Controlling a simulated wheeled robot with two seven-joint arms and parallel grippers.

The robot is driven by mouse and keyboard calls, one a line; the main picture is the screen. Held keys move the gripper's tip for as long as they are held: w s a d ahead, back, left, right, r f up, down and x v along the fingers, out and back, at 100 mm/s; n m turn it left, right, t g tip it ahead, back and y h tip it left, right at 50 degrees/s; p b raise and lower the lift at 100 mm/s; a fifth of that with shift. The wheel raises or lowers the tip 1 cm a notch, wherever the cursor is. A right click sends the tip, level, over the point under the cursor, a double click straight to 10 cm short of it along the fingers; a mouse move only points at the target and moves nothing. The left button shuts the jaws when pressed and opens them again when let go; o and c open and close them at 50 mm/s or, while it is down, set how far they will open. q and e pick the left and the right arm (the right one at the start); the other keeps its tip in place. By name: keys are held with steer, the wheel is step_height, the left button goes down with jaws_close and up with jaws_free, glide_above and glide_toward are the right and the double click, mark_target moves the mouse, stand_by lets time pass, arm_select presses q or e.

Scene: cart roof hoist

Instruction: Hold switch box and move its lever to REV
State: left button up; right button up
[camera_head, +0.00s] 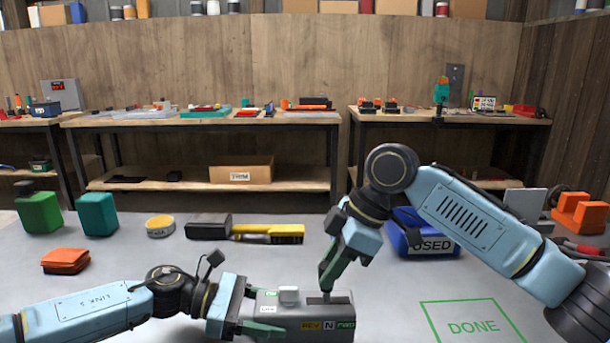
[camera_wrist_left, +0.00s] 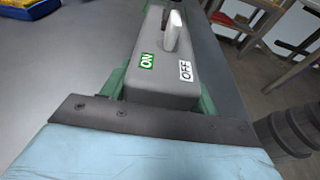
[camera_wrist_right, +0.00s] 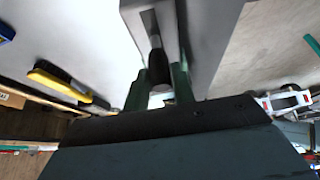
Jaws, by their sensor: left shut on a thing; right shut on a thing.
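The grey switch box (camera_head: 300,322) lies on the table at the front centre, with REV, N and FWD labels along its front edge. My left gripper (camera_head: 257,312) is shut on its left end, a green finger on each side. The left wrist view shows that end of the box (camera_wrist_left: 165,80), with ON and OFF labels and a white switch (camera_wrist_left: 173,32). My right gripper (camera_head: 326,284) points down at the slot and is shut on the dark lever (camera_wrist_right: 157,68). In the head view its fingertips are above about the N label; they partly hide the lever.
A yellow-handled brush (camera_head: 268,233), a yellow-topped tin (camera_head: 160,226) and an orange stack (camera_head: 65,261) lie behind. A blue USED bin (camera_head: 425,240) stands behind my right arm. The green DONE outline (camera_head: 474,326) at right is empty.

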mark_target(292, 288)
steer(key=shift+a, duration=0.2)
steer(key=shift+a+f, duration=0.1)
steer(key=shift+a, duration=0.65)
steer(key=shift+a, duration=0.15)
steer(key=shift+a+f, duration=0.2)
steer(key=shift+a, duration=0.35)
steer(key=shift+s+a+f, duration=0.1)
steer(key=shift+a+f, duration=0.25)
steer(key=shift+a, duration=0.2)
steer(key=shift+a+f, duration=0.15)
steer(key=shift+a, duration=0.1)
